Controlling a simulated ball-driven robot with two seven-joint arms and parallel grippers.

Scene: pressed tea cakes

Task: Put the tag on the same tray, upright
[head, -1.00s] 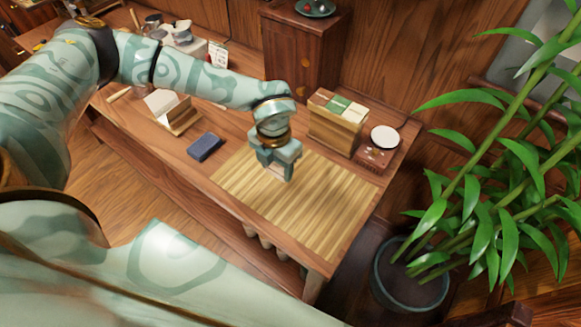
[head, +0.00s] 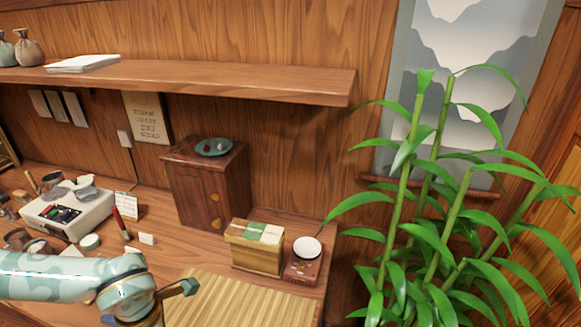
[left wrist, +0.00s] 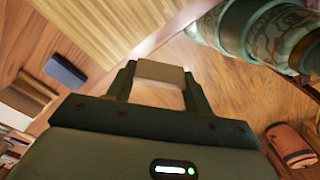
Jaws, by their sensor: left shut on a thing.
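My left gripper (head: 186,288) is low in the head view, just left of the striped bamboo mat. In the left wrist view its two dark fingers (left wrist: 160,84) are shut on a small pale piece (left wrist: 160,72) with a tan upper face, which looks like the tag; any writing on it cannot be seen. The held piece does not show in the head view. A brown wooden tray or stand (left wrist: 28,98) is at the left of the wrist view, beyond a dark blue block (left wrist: 66,70). My right gripper is not in view.
The bamboo mat (head: 235,302) looks bare. Behind it stand a box of wrapped packets (head: 253,258) and a small red-brown stand with a white dish (head: 301,272). A cabinet (head: 208,188), a shelf (head: 200,80) and a leafy plant (head: 440,230) bound the space.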

